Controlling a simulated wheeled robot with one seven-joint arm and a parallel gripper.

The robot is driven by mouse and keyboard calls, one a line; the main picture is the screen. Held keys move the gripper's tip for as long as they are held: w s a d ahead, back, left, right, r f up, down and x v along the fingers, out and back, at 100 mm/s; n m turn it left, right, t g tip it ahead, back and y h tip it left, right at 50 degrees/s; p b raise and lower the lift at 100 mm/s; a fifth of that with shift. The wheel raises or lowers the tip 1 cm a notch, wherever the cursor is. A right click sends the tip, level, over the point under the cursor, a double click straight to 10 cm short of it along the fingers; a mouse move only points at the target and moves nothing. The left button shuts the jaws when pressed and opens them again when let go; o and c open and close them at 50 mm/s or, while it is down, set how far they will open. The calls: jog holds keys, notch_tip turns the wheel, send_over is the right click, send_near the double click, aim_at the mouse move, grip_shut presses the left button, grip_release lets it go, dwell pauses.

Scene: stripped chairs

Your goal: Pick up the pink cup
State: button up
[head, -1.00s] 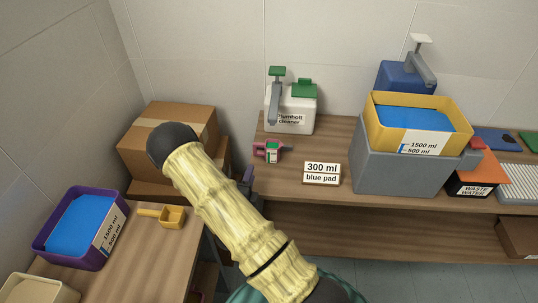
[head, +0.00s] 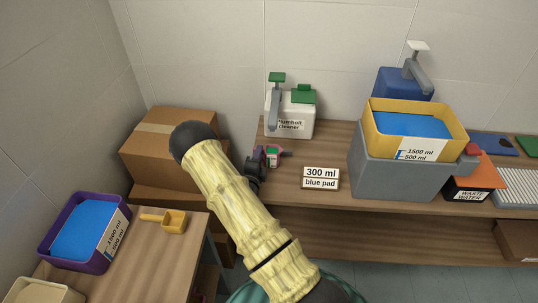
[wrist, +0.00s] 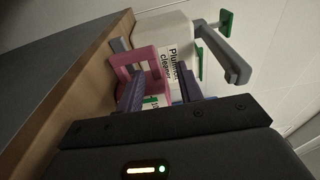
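The small pink cup (head: 272,151) stands on the wooden bench in front of the white cleaner jug, with a white and green label on its side. My dark gripper (head: 258,165) is at its left side in the head view and hides part of it. In the wrist view, the pink cup (wrist: 148,54) shows just beyond and partly between the two fingers of my gripper (wrist: 159,90). The fingers are apart. I cannot tell whether they touch the cup.
The white cleaner jug (head: 290,116) with a green pump stands close behind the cup. A "300 ml blue pad" sign (head: 321,178) stands to the right. A grey block (head: 395,173) bears a yellow tub (head: 450,142). A yellow scoop (head: 174,222) lies on the left table.

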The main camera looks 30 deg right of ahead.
jog(key=shift+w+d, duration=0.1)
jog(key=shift+w, duration=0.1)
jog(key=shift+d, duration=0.1)
jog(key=x, duration=0.1)
jog(key=p+x, duration=0.1)
jog(key=x, duration=0.3)
jog(key=shift+w+f, duration=0.1)
jog(key=shift+f, duration=0.2)
dwell(0.3)
grip_shut()
